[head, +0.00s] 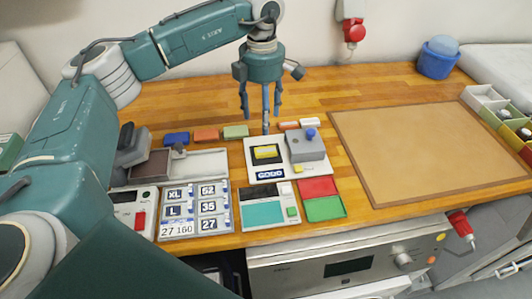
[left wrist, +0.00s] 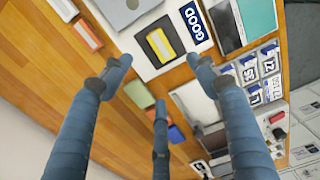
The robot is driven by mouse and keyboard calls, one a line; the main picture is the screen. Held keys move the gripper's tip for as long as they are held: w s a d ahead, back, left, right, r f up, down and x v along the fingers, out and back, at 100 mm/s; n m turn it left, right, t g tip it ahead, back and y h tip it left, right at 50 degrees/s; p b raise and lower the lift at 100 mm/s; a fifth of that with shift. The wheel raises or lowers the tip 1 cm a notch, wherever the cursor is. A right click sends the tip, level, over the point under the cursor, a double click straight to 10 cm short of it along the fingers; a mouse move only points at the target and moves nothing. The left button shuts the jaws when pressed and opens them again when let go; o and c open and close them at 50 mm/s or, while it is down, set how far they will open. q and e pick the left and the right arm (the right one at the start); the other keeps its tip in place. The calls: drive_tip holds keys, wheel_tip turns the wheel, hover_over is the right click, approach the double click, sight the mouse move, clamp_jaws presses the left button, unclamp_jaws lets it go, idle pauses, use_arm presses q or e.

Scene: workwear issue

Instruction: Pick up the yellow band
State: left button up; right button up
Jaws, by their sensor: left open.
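The yellow band (head: 267,152) lies on a dark patch of a white plate (head: 253,163) marked "GOOD". In the left wrist view the band (left wrist: 161,44) shows as a yellow block with a dark area beside it. My left gripper (head: 262,113) points down with its three fingers spread, above and behind the plate. In the left wrist view the open left gripper (left wrist: 158,72) has nothing between its fingers, and the band shows past the fingertips. No contact with the band is visible. My right gripper is in neither view.
A grey box with a blue knob (head: 310,134) stands right of the band. Blue, orange and green blocks (head: 236,131) lie behind a light tray (head: 205,164). Size tiles (head: 176,210) and a red-and-green panel (head: 323,208) lie in front. A brown mat (head: 425,145) is clear.

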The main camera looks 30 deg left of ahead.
use_arm(q)
drive_tip(key=p, duration=0.1)
hover_over(265, 148)
drive_tip(key=f, duration=0.4)
drive_tip(key=shift+s+a+f, duration=0.1)
drive_tip(key=shift+a+f, duration=0.2)
drive_tip(key=shift+f, duration=0.05)
drive_tip(key=shift+f+p, duration=0.3)
drive_tip(key=shift+f, duration=0.35)
drive_tip(key=f, duration=0.1)
drive_tip(key=f+p, duration=0.1)
drive_tip(key=f, duration=0.1)
drive_tip(key=f+p, duration=0.1)
drive_tip(key=shift+d+f, duration=0.15)
drive_tip(key=shift+d, duration=0.2)
drive_tip(key=shift+f+p, duration=0.3)
drive_tip(key=shift+f, duration=0.3)
drive_tip(key=c, duration=0.8)
drive_tip(key=shift+c, duration=0.8)
